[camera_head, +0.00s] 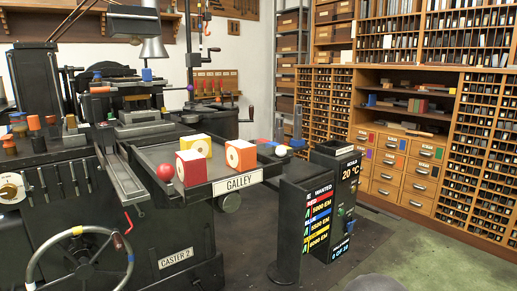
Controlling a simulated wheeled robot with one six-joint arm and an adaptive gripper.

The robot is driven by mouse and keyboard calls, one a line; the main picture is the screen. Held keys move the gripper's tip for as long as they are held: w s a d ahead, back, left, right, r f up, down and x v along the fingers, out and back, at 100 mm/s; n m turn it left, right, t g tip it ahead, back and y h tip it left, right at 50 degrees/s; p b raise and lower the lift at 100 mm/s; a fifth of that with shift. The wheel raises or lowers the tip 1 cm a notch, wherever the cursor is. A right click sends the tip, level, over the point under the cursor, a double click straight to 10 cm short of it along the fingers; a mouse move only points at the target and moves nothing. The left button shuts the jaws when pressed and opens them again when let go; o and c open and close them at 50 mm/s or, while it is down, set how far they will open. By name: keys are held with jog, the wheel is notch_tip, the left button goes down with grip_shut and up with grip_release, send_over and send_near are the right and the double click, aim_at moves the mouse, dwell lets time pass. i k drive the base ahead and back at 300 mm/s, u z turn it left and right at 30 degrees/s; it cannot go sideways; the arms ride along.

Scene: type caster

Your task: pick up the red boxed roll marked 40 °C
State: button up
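A red ball (165,172) is just left of the red box. My gripper is not in view.
A handwheel (80,260) and levers stick out at the left. Type cabinets (400,165) line the back right. The green floor (440,255) at front right is clear.

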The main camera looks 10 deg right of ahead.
aim_at(192, 170)
jog(key=u, duration=0.4)
jog(key=k, duration=0.55)
jog(key=u, duration=0.95)
jog(key=k, duration=0.7)
jog(key=u, duration=0.75)
jog(key=i, duration=1.25)
jog(key=z, duration=1.35)
jog(key=i, duration=0.9)
jog(key=z, duration=0.95)
